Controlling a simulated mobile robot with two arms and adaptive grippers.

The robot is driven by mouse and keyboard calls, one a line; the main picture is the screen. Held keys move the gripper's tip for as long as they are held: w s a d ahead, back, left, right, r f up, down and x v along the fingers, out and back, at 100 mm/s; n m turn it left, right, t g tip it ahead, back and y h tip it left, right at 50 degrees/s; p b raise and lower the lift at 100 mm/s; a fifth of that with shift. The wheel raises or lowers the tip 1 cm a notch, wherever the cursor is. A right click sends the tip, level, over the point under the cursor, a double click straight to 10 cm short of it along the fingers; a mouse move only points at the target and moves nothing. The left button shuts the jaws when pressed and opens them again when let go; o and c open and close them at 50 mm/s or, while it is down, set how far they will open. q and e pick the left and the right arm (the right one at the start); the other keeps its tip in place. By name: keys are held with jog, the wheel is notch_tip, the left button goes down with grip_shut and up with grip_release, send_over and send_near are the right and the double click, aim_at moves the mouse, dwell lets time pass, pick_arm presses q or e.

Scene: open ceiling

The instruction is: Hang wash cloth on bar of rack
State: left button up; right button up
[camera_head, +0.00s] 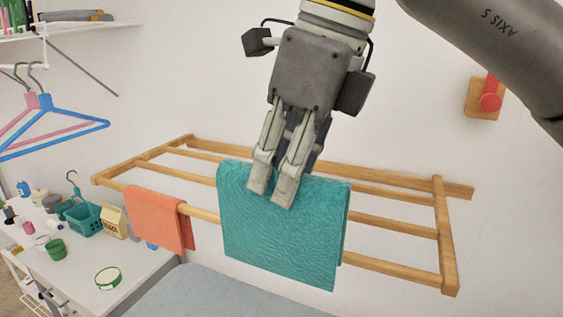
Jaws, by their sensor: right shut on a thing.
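A teal wash cloth (280,243) is draped over the front bar of the wooden rack (393,267), with a front layer hanging down and a back edge showing behind at the right. My right gripper (273,190) comes down from above and is shut on the cloth's top part. The fingertips overlap the front face of the cloth, so the exact pinch is partly hidden. The rack is fixed at the wall and has several parallel bars. My left gripper is not in view.
An orange cloth (156,219) hangs on the same front bar to the left. A white table (140,262) at lower left holds a teal basket (84,218), a carton (113,222) and small jars. The front bar's right part is bare.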

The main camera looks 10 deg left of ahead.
jog(key=shift+w+d+r, duration=0.15)
jog(key=shift+d, duration=0.05)
jog(key=shift+w+d, duration=0.1)
jog(key=shift+w, duration=0.25)
jog(key=shift+w+d+p, duration=0.95)
jog(key=shift+w+p, duration=0.55)
jog(key=shift+w, duration=1.7)
pick_arm(q)
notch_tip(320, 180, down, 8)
jog(key=b, duration=1.1)
pick_arm(e)
jog(key=shift+f, duration=7.4)
jog(key=o, duration=1.1)
